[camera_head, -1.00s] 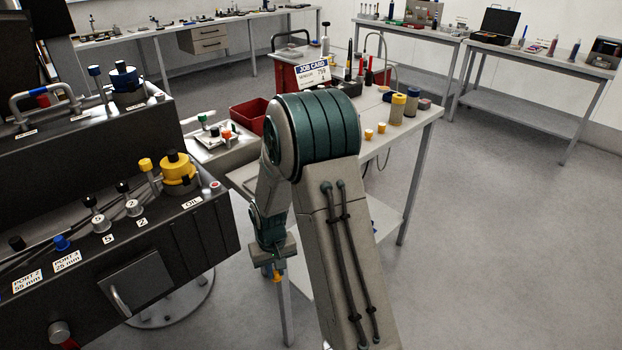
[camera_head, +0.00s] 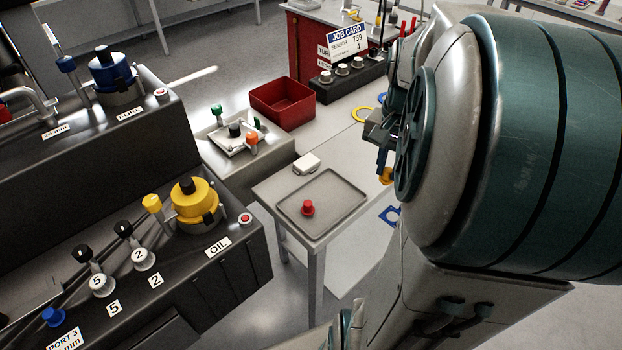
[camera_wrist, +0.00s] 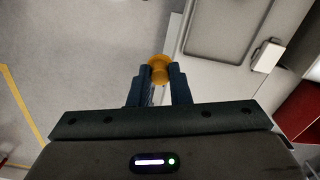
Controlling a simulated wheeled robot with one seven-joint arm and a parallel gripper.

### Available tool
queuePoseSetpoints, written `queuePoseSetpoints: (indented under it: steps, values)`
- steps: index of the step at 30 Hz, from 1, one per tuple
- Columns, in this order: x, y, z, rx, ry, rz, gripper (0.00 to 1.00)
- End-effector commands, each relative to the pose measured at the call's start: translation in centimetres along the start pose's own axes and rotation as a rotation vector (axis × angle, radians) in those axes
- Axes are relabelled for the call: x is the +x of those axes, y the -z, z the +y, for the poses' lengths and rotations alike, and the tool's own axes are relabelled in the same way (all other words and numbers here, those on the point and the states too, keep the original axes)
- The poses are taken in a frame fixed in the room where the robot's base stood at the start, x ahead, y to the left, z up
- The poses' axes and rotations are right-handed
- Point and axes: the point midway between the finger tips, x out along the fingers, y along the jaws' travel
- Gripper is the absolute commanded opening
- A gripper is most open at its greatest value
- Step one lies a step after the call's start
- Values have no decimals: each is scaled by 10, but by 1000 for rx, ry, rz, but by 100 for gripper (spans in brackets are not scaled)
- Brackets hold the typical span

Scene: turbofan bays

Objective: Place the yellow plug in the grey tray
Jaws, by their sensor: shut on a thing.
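My gripper (camera_head: 384,166) is shut on the yellow plug (camera_head: 386,176), which hangs below the fingers. In the wrist view the yellow plug (camera_wrist: 158,66) sits between the tips of my gripper (camera_wrist: 158,82). The grey tray (camera_head: 346,190) lies on a small light table in the middle of the head view, with a red plug (camera_head: 308,208) standing in it. The gripper and yellow plug are to the right of the tray in the head view, apart from it. In the wrist view part of the grey tray (camera_wrist: 238,60) shows at upper right.
A white block (camera_head: 306,164) sits on the table behind the tray. A red bin (camera_head: 283,103) and a white fixture with coloured knobs (camera_head: 238,135) stand beyond. The dark engine panel with a yellow oil cap (camera_head: 193,200) is at left. Most of the tray floor is clear.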

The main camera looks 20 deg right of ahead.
Motion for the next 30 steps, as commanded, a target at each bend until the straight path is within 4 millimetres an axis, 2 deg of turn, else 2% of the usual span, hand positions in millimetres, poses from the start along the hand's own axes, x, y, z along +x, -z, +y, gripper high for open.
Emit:
queuePoseSetpoints:
  steps: [2, 5, 13, 18, 25, 30]
  values:
    - [-3, -2, 2, 15, 0, 1, 0]
    - [3, -1, -9, 18, -3, -3, 0]
    - [40, 6, -70, 13, -4, -4, 0]
    - [58, 11, -99, 16, -3, -1, 0]
    - [70, 12, -111, 19, -2, -1, 0]
    - [96, 12, -111, 19, -3, -3, 0]
